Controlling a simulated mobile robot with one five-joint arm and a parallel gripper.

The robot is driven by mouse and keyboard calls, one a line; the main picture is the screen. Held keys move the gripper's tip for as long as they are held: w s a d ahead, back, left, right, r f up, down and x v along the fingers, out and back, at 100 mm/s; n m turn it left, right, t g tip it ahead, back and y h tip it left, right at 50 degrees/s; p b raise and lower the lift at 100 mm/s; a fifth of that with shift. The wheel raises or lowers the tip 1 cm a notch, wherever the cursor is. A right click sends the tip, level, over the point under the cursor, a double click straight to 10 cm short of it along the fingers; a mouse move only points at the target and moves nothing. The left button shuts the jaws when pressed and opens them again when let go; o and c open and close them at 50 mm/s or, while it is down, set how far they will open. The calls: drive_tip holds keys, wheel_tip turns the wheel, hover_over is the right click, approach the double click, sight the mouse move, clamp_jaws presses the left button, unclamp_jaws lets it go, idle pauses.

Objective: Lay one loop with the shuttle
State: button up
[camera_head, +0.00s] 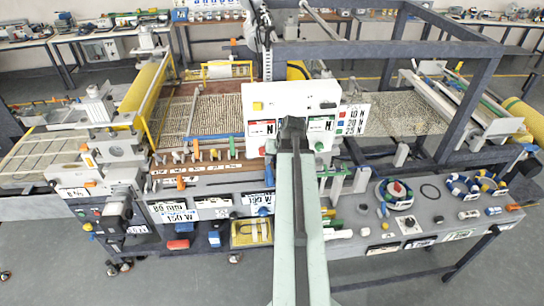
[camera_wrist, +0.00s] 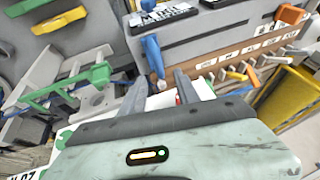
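In the wrist view my gripper (camera_wrist: 160,88) has two dark fingers standing well apart. A white surface with a small red part shows between and beyond them; I cannot tell what it is, and nothing is clearly clamped. A blue upright handle (camera_wrist: 152,56) stands just beyond the fingertips. In the head view my pale green arm covers the middle, and the gripper is hidden at its far end. Woven mesh (camera_head: 208,112) lies on the bed left of my arm, and more mesh (camera_head: 405,112) lies on the right. I cannot pick out the shuttle for certain.
A white control panel (camera_head: 262,104) stands beyond my arm. A row of coloured levers (camera_head: 211,155) lines the bed's front. In the wrist view, a green lever (camera_wrist: 70,88) is left and a yellow bin (camera_wrist: 288,98) right. Dark frame posts (camera_head: 468,108) rise on the right.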

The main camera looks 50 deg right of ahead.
sight(270, 170)
drive_tip(key=b+x, duration=0.7)
drive_tip(key=x, duration=0.1)
drive_tip(key=shift+s+d+b, duration=0.1)
drive_tip(key=shift+d+b, duration=0.1)
drive_tip(key=shift+b, duration=0.1)
drive_tip(key=shift+r, duration=0.1)
clamp_jaws()
idle(0.9)
